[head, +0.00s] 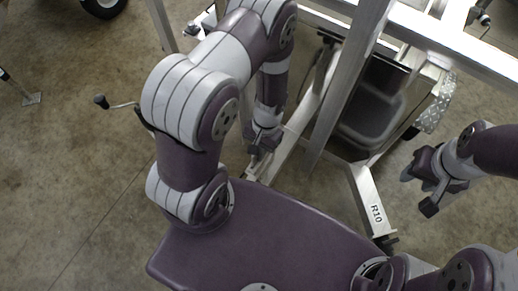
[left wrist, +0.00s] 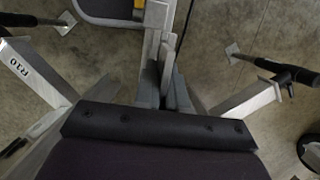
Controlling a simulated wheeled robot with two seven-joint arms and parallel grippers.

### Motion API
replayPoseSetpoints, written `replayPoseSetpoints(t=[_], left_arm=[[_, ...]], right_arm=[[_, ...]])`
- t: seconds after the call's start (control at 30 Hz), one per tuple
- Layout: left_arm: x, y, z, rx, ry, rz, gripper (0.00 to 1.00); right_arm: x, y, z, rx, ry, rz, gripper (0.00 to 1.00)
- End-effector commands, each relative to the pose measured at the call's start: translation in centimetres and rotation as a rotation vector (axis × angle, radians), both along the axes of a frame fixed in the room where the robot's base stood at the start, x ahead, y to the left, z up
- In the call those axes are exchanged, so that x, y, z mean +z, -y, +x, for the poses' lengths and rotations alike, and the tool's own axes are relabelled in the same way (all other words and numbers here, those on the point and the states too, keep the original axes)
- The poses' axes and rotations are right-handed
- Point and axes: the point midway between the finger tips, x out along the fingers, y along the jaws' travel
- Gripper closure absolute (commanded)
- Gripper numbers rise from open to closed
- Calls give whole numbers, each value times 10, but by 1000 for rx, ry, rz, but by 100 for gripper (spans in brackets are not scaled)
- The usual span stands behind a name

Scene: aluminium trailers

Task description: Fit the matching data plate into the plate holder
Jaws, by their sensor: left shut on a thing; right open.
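My left gripper (head: 262,142) is low beside the trailer frame in the head view, below my raised left arm. In the left wrist view its grey fingers (left wrist: 166,92) are shut on a thin pale piece seen almost edge-on, which looks like a data plate (left wrist: 167,58). Its face and any marking cannot be read. My right gripper (head: 422,186) is open and empty to the right of the trailer leg. I cannot make out the plate holder in either view.
Aluminium trailer beams (head: 350,80) rise close to my left gripper. A dark grey box-like part (head: 372,112) sits inside the frame. A crank handle (head: 121,104) is left of my arm. The concrete floor (head: 60,190) at left is largely clear.

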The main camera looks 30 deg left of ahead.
Motion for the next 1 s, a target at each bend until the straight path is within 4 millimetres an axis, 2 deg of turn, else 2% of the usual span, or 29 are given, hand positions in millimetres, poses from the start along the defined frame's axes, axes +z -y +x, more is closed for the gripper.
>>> replayPoseSetpoints(t=[0.33, 0.97, 1.0], left_arm=[[-1, 0, 0, 0, 1, 0, 100], [-17, 0, 0, 0, 1, 0, 100], [-16, 0, 0, 0, 1, 0, 83]], right_arm=[[0, 0, 0, 0, 0, 0, 57], [-12, 0, 0, 0, 0, 0, 57], [-11, 0, 0, 0, 0, 0, 57]])
